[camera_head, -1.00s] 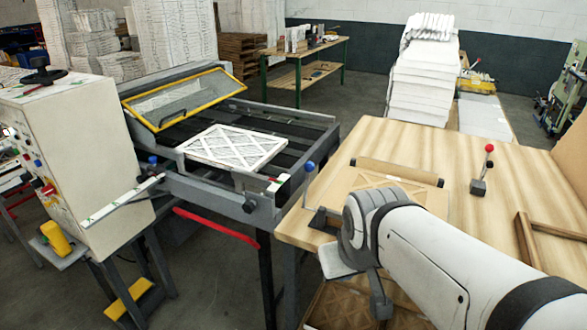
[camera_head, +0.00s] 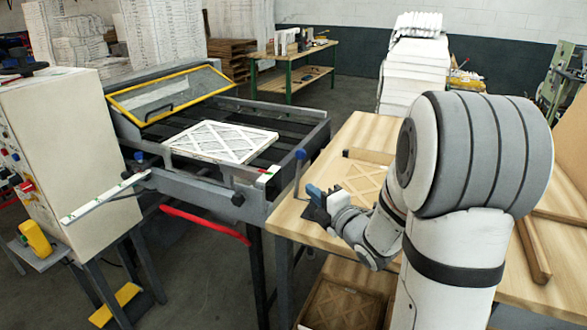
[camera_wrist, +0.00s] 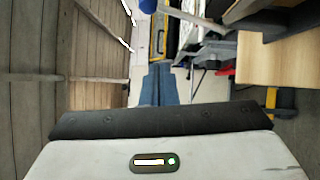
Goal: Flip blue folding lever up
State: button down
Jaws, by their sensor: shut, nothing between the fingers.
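The blue-knobbed lever (camera_head: 300,155) stands at the left edge of the wooden table (camera_head: 345,135). Its thin stem looks roughly upright in the head view, and its base is partly hidden behind my gripper. My gripper (camera_head: 314,192) is beside the stem, low and just to its right; I cannot tell whether they touch. Its blue fingers are together with nothing between them, and they also show in the wrist view (camera_wrist: 157,85). A blue rounded part (camera_wrist: 148,5) shows at the top of the wrist view; I cannot tell whether it is the lever's knob.
A white filter (camera_head: 222,141) lies on the machine (camera_head: 245,207) left of the table, below a yellow-framed guard (camera_head: 168,92). A wooden panel (camera_head: 362,183) lies on the table near my gripper. A crate (camera_head: 340,302) with patterned pieces is below. My arm hides the table's right part.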

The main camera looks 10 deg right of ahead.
aim_at(299, 164)
jog(key=shift+n+y, duration=0.4)
jog(key=shift+n, duration=0.2)
jog(key=w+p, duration=0.2)
jog(key=w, duration=0.1)
jog(key=w+a+r+p, duration=0.1)
jog(key=w, duration=0.3)
jog(key=w+r+p, duration=0.1)
jog(key=w+p, duration=0.1)
jog(key=w, duration=0.2)
jog(key=shift+w+a+p, duration=0.15)
jog(key=shift+p, duration=0.2)
jog(key=shift+f, duration=0.1)
jog(key=shift+w+a, duration=0.1)
jog(key=shift+a, duration=0.05)
